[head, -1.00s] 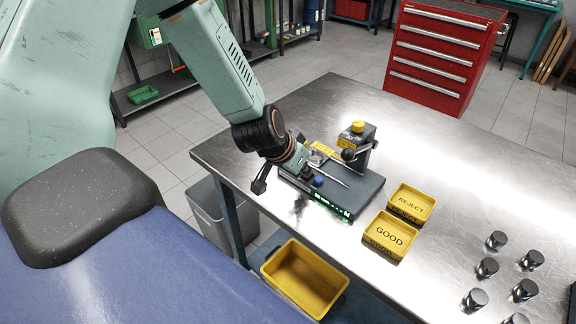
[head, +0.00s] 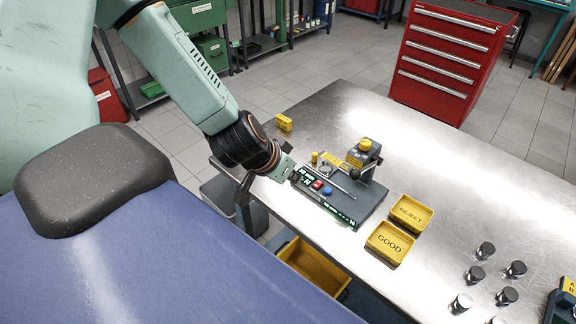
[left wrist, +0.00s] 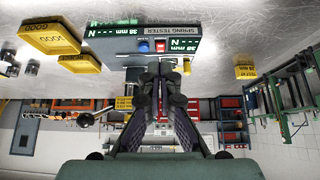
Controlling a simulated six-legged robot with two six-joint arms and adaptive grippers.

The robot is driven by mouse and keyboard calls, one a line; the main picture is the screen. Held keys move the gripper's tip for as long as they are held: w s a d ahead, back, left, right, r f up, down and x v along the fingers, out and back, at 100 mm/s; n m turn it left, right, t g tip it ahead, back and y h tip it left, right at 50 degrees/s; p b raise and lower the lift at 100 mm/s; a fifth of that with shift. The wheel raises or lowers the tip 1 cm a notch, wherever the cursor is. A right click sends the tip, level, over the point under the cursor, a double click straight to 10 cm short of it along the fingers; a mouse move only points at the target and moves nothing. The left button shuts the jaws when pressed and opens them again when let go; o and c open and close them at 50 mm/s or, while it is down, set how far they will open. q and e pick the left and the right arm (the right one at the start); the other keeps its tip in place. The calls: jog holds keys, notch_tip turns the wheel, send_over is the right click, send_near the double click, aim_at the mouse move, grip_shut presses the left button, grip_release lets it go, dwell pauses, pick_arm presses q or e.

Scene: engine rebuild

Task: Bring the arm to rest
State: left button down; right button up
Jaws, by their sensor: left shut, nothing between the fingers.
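My left arm comes in from the upper left in the head view. Its left gripper (head: 244,187) hangs at the table's left edge, beside the spring tester (head: 340,206) and apart from it, partly hidden by the wrist. In the left wrist view the two dark fingers (left wrist: 157,82) are together with nothing between them. The tester, with a red and a blue button and a green lit display, shows just past them there (left wrist: 185,46). My right gripper is not in view.
Yellow REJECT (head: 411,213) and GOOD (head: 390,243) trays stand right of the tester. Several metal cylinders (head: 485,251) stand at the right. A small yellow block (head: 284,122) is near the table's left edge. A yellow bin (head: 313,267) is below the table. The table's far part is clear.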

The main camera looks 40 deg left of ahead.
pick_arm(q)
jog(key=s+d+f+g+b, duration=0.2)
jog(key=s+f+b, duration=0.5)
jog(key=f, duration=0.4)
jog(key=s+d+f+n+g+b, duration=0.1)
jog(key=s+d+f+g+b, duration=0.1)
jog(key=s+f+b, duration=0.5)
jog(key=s+d+f+g+b, duration=0.3)
jog(key=s+f+b, duration=0.4)
jog(key=f, duration=1)
jog(key=s+d, duration=0.1)
jog(key=s, duration=0.2)
jog(key=shift+s+f+y, duration=0.15)
jog(key=shift+s+y, duration=0.15)
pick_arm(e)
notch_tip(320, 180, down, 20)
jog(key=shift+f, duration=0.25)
pick_arm(q)
jog(key=shift+d, duration=0.1)
